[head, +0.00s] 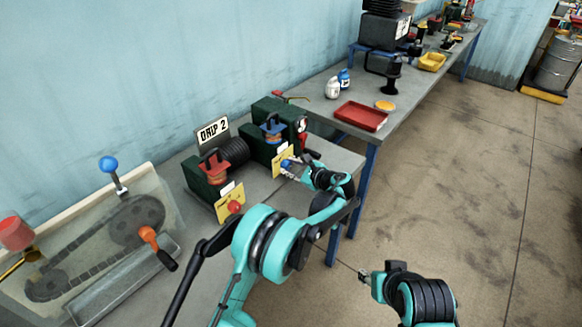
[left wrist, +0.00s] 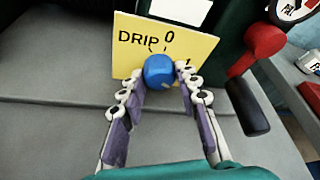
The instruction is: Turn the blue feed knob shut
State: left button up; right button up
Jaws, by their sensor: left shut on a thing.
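The blue feed knob (left wrist: 158,71) sits on the front of a yellow plate (left wrist: 190,42) marked "DRIP" with 0 and 1, partly cut off by the knob. In the head view the knob (head: 285,163) is on the green unit at the right of the pair. My left gripper (head: 292,169) reaches it from the front right. In the left wrist view its two fingers (left wrist: 159,80) are shut on the knob, one on each side. My right gripper (head: 365,275) hangs low over the floor, away from the bench; its finger gap is too small to read.
A second green unit with a red knob (head: 234,207) stands to the left, by the "DRIP 2" sign (head: 213,131). A red lever with a black handle (left wrist: 251,107) is close right of the knob. A red tray (head: 361,116) and bottles stand on the farther bench.

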pick_arm(q)
jog(key=shift+n+t, duration=0.6)
jog(key=shift+n, duration=0.2)
jog(key=o, duration=1.2)
jog(key=shift+c, duration=0.2)
